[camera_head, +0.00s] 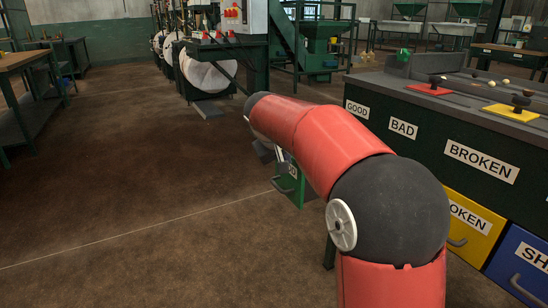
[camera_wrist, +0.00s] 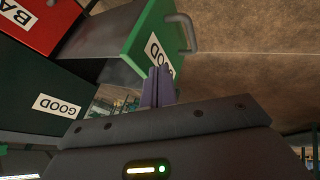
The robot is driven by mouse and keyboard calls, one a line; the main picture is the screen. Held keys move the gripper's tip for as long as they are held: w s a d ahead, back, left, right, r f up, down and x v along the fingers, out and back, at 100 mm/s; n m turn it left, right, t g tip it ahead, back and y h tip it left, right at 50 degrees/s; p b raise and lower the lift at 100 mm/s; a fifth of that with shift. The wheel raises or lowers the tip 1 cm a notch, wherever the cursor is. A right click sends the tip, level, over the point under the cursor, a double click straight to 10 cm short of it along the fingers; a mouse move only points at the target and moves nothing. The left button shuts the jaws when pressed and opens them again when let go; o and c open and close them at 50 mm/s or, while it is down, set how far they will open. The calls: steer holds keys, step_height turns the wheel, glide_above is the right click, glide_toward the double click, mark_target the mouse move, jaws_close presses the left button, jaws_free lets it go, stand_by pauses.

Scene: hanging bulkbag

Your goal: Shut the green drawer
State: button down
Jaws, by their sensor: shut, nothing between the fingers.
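The green drawer (camera_head: 291,188) stands pulled out from the dark cabinet, partly hidden behind my red arm in the head view. In the wrist view the green drawer (camera_wrist: 140,38) shows its label "GOOD" and a grey handle (camera_wrist: 183,33). My gripper (camera_wrist: 157,72) is shut and empty, its fingertips overlapping the label's lower part in the wrist view. I cannot tell whether they touch the drawer front. In the head view my gripper is mostly hidden behind the arm.
A red drawer (camera_wrist: 40,22) labelled "BAD" sits beside the green one. The yellow drawer (camera_head: 468,226) and blue drawer (camera_head: 520,265) are farther right. The dark sorting table (camera_head: 420,122) is above them. Open brown floor (camera_head: 130,180) lies to the left.

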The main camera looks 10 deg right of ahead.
steer(key=shift+w+d, duration=0.15)
steer(key=shift+d, duration=0.3)
steer(key=w+d+p, duration=0.3)
steer(key=d, duration=0.7)
steer(key=w+d+p, duration=0.3)
steer(key=d+p, duration=0.1)
steer(key=d, duration=0.6)
steer(key=shift+w, duration=0.25)
steer(key=shift+a, duration=0.1)
